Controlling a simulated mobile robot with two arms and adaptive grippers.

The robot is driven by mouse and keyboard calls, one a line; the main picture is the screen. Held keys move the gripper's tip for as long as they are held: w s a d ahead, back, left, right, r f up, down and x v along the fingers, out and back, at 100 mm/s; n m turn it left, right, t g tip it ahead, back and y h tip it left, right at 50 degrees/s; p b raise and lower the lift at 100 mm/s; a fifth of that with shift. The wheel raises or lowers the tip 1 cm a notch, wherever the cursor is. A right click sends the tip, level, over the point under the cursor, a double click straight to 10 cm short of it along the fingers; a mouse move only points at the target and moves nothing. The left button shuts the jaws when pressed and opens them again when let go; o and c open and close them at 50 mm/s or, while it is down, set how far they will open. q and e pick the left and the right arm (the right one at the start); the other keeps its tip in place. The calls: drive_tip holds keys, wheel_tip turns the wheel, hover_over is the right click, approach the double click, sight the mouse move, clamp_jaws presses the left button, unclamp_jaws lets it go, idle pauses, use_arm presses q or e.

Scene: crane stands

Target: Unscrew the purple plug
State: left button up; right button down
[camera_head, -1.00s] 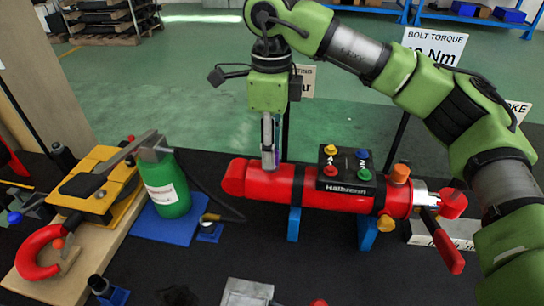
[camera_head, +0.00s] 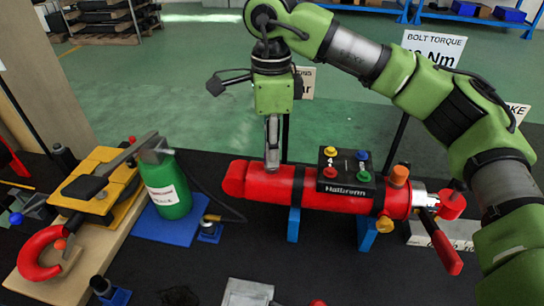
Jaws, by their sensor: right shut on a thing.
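My right gripper (camera_head: 272,168) points straight down onto the top of the red cylinder (camera_head: 268,185), near its left end. Its fingers are closed together at the cylinder's upper surface. The purple plug does not show as such; the fingertips cover the spot where they meet the cylinder, and what they grip there is too small to make out. My left gripper is not in view.
The cylinder rests on blue stands (camera_head: 293,225). A black block with coloured knobs (camera_head: 347,180) sits on it, right of the gripper. A green bottle (camera_head: 168,190) and a yellow hand pump (camera_head: 105,178) stand left.

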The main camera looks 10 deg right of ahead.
drive_tip(key=shift+n, duration=1)
drive_tip(key=shift+r, duration=0.1)
drive_tip(key=n, duration=0.4)
drive_tip(key=shift+p, duration=0.3)
drive_tip(key=shift+r+p, duration=0.65)
drive_tip(key=shift+r, duration=0.2)
drive_tip(key=shift+r+p, duration=0.75)
drive_tip(key=shift+r, duration=0.4)
